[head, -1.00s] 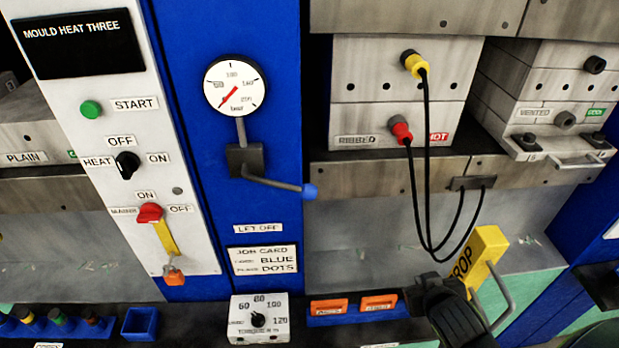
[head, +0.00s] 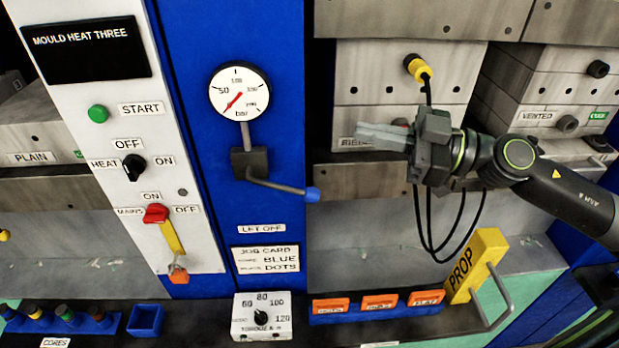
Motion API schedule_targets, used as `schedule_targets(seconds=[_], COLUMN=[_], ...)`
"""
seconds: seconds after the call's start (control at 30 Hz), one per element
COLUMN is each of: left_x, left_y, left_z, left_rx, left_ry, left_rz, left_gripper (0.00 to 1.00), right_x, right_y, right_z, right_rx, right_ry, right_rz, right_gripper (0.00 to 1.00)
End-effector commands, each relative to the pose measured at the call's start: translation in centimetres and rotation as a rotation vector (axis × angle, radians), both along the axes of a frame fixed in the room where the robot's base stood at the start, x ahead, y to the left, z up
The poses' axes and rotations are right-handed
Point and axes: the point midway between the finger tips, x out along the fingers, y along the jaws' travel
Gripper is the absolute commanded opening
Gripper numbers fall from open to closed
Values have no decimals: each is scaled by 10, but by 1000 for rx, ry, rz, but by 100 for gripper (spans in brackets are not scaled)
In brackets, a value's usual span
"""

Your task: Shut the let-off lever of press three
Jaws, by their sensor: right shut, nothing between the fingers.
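The let-off lever (head: 277,186) is a dark rod with a blue knob (head: 312,194). It runs out to the right and slightly down from a dark valve block (head: 249,162) on the blue column, above the LET OFF label (head: 261,228). The gauge (head: 239,93) above it has its red needle at the low end of the scale. My right gripper (head: 362,136) is shut and empty, pointing left, up and to the right of the blue knob and apart from it. It hides the red plug and part of the mould's label. My left gripper is not in view.
The panel (head: 182,243) with the heat and mains switches stands left of the column. The mould with the yellow plug (head: 417,66) and black cables is behind my right arm. A yellow PROP block (head: 477,262) and a torque box (head: 261,318) stand below.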

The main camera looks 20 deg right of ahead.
Motion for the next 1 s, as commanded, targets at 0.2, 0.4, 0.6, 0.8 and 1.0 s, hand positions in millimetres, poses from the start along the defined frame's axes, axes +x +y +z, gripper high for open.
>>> schedule_targets(seconds=[0.2, 0.4, 0.6, 0.8, 1.0], left_x=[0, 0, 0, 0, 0], left_y=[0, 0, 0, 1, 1], left_z=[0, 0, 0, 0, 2], left_rx=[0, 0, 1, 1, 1], left_ry=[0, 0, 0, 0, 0], left_rz=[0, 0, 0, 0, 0], left_gripper=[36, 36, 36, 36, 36], right_x=[-15, -21, -23, -23, -22], right_y=[2, -4, -6, -6, -3], right_z=[-5, -10, -11, -11, -12], right_rx=[-240, -350, -367, -365, -361], right_ry=[168, 265, 285, 284, 279], right_rz=[132, 149, 150, 150, 156], right_gripper=[0, 0, 0, 0, 0])
